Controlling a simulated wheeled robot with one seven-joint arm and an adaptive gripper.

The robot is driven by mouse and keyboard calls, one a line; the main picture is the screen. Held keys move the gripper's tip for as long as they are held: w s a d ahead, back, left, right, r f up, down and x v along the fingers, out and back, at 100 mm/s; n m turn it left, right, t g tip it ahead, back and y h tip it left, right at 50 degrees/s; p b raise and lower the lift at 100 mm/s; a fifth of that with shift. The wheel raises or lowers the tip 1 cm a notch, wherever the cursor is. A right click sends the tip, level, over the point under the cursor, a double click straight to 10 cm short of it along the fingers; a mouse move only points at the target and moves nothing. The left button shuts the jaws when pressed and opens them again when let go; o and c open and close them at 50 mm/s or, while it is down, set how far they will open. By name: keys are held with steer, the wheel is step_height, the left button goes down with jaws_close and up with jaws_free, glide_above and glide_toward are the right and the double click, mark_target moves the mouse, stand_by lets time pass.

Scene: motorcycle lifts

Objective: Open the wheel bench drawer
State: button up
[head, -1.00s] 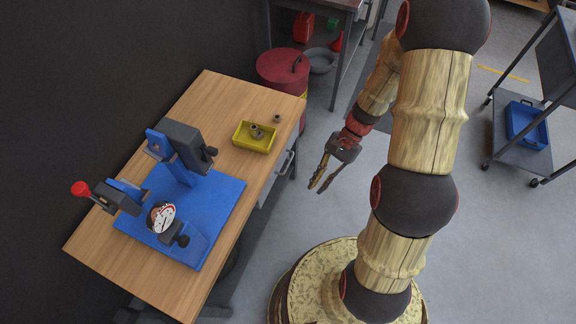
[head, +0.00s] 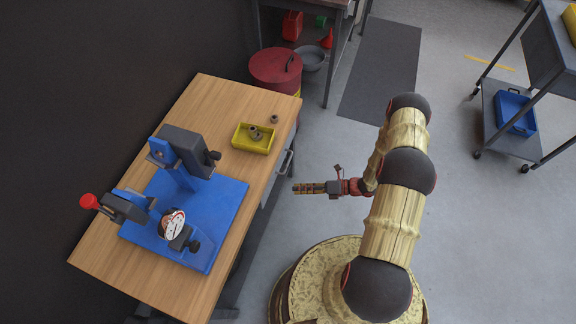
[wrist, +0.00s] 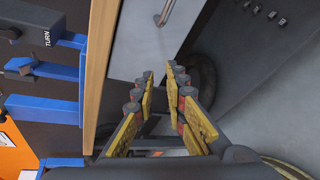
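The wheel bench (head: 220,108) has a wooden top and stands at the left of the head view. Its grey drawer (head: 268,190) faces right, and a pale bar handle (head: 284,164) is on its front. The drawer looks shut. In the wrist view the drawer front (wrist: 140,48) lies beyond the fingertips, with the handle (wrist: 166,12) at the top edge, partly cut off. My gripper (head: 297,188) points left at the bench front, close to the handle but apart from it. In the wrist view its yellow-padded fingers (wrist: 161,72) are parted with nothing between them.
A blue fixture (head: 222,207) and a yellow tray (head: 240,144) sit on the bench top. A red drum (head: 270,70) stands behind the bench. A cart with a blue bin (head: 520,112) is at the right.

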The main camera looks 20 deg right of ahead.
mark_target(287, 165)
steer(key=w+d+r+m+t+h, duration=0.1)
steer(key=w+d+m+t, duration=0.25)
steer(key=w+m, duration=0.3)
steer(key=shift+m, duration=0.45)
steer(key=x, duration=0.2)
steer(key=b+x, duration=0.1)
steer(key=x, duration=0.2)
steer(key=w+x, duration=0.1)
steer(key=x, duration=0.1)
steer(key=shift+w+r, duration=0.1)
steer(key=shift+r, duration=0.05)
jaws_close()
